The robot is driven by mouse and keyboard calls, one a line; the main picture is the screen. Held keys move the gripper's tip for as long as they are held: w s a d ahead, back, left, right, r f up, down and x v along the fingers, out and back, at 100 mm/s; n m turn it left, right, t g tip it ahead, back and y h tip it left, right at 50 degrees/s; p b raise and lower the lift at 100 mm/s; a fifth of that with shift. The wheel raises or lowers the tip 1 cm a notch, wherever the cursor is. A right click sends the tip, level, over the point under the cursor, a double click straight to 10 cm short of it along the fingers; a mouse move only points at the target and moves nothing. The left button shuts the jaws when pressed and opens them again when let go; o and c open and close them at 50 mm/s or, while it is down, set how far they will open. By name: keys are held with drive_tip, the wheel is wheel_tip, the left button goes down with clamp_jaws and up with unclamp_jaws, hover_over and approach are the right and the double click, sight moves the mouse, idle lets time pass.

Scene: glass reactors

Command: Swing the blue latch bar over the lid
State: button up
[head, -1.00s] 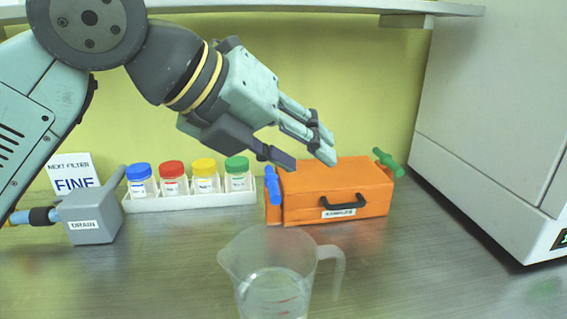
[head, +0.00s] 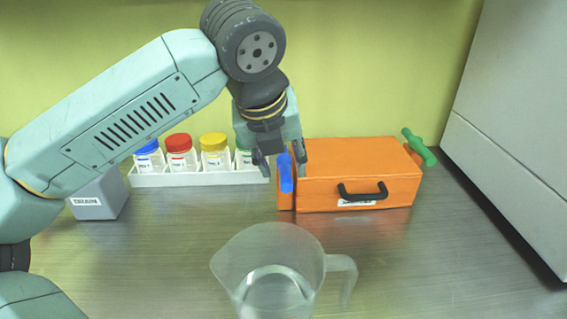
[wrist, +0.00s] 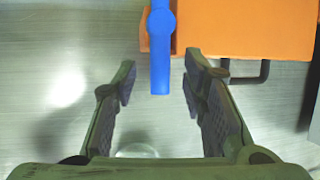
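The orange box (head: 350,180) stands on the steel bench with its lid down and a black handle (head: 362,192) on its front. The blue latch bar (head: 286,173) hangs at the box's left end, pointing down and toward the front. A green latch bar (head: 419,147) sticks out at the right end. My gripper (head: 283,172) points down at the left end, its fingers open on either side of the blue bar. In the wrist view the blue bar (wrist: 160,55) lies ahead of and between the open fingers (wrist: 158,85), with gaps on both sides.
A clear jug (head: 270,275) with liquid stands in front of the box. A white rack (head: 190,178) of jars with coloured caps is to the left, beside a grey DRAIN box (head: 100,200). A large grey cabinet (head: 520,130) is on the right.

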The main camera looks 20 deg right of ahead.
sight(284, 166)
drive_tip(key=shift+x, duration=1.2)
drive_tip(key=shift+c, duration=0.5)
clamp_jaws()
